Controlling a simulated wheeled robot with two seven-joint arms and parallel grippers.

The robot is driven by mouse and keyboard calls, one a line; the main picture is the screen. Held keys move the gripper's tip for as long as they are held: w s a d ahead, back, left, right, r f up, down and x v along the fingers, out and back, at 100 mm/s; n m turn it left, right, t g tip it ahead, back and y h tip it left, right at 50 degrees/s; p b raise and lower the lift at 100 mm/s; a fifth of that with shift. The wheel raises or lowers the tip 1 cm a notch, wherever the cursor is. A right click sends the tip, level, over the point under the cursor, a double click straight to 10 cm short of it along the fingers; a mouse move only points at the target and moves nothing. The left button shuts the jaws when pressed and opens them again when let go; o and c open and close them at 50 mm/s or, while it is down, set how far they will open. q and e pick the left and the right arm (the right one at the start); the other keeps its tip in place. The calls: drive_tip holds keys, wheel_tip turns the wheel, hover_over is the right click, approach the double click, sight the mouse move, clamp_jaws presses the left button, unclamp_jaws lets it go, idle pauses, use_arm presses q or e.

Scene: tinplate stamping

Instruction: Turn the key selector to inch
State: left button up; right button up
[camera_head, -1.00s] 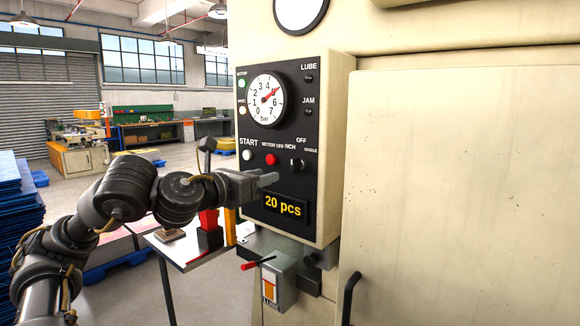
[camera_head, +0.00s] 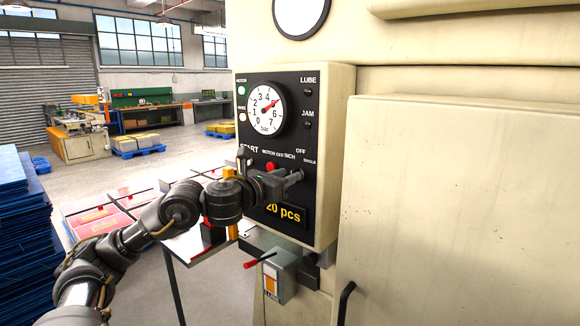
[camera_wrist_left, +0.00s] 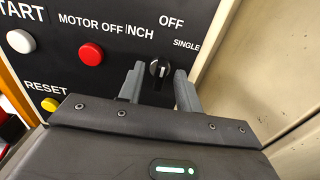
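The key selector (camera_wrist_left: 160,70) is a small black knob with a light mark, seen in the left wrist view on the black control panel (camera_wrist_left: 110,45). The labels INCH, OFF and SINGLE stand around it, and its mark points up, toward OFF. My left gripper (camera_wrist_left: 160,88) is open, its two fingers on either side of the knob. I cannot tell if they touch it. In the head view the left gripper (camera_head: 290,180) is at the panel's lower right and hides the knob. My right gripper is in neither view.
A red MOTOR OFF button (camera_wrist_left: 91,53), a white START button (camera_wrist_left: 20,41) and a yellow RESET button (camera_wrist_left: 49,104) are left of the selector. Below the panel is a grey box (camera_head: 281,278) with a red lever. A pale cabinet door (camera_head: 460,200) is at right.

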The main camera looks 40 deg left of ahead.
use_arm(q)
drive_tip(key=shift+w, duration=1)
drive_tip(key=shift+d, duration=0.1)
clamp_jaws()
drive_tip(key=shift+n, duration=0.3)
drive_tip(key=n, duration=0.8)
drive_tip(key=shift+a+f, duration=0.2)
drive_tip(key=shift+a, duration=0.15)
drive_tip(key=shift+n, duration=0.3)
